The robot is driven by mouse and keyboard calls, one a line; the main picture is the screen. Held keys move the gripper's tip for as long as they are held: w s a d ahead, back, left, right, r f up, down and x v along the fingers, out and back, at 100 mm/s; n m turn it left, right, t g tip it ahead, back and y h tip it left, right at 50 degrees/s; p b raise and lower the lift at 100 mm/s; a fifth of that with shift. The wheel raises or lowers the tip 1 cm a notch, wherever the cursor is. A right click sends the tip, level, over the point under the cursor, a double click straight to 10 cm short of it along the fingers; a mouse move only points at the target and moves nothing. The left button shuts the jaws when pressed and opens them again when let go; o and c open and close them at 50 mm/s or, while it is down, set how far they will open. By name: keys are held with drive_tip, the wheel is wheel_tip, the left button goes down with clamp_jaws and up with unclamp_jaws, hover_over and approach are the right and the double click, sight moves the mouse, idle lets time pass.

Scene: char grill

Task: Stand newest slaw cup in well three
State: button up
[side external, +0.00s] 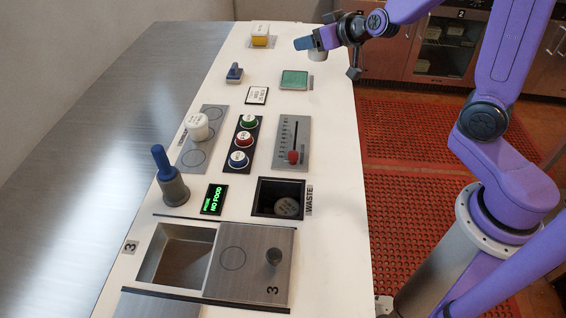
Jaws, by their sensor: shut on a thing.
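My gripper (306,44) is at the far end of the white counter, raised above it, with its blue fingertips pointing left. It is shut on a small pale cup (318,56), partly hidden by the fingers; no label on it can be read. The well marked 3 (147,263) is at the near end, a rectangular metal recess, uncovered and apparently empty. Its steel lid (264,255), marked 3 with a knob and a ring outline, lies right of the opening. Another white cup (198,131) stands on a steel plate (184,158) with ring outlines.

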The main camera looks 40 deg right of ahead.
drive_tip(key=s+a+f+n+y, duration=0.1)
drive_tip(key=s+a+n+y, duration=0.1)
drive_tip(key=s+a, duration=0.3)
drive_tip(key=s+a+f+n+y, duration=0.1)
drive_tip(key=s+a+y, duration=0.15)
drive_tip(key=a, duration=0.55)
drive_tip(key=s+a+f+n+g+y, duration=0.1)
drive_tip(key=s+a+n, duration=0.1)
drive_tip(key=s+a, duration=0.35)
drive_tip(key=s+a+f+n+g+y, duration=0.1)
drive_tip(key=s+a+n, duration=0.1)
drive_tip(key=s, duration=0.7)
hover_over(249, 183)
wheel_tip(249, 183, down, 9)
drive_tip(key=shift+d+f, duration=0.1)
drive_tip(key=shift+f, duration=1.7)
drive_tip(key=shift+f, duration=0.15)
drive_tip(key=o, duration=1.1)
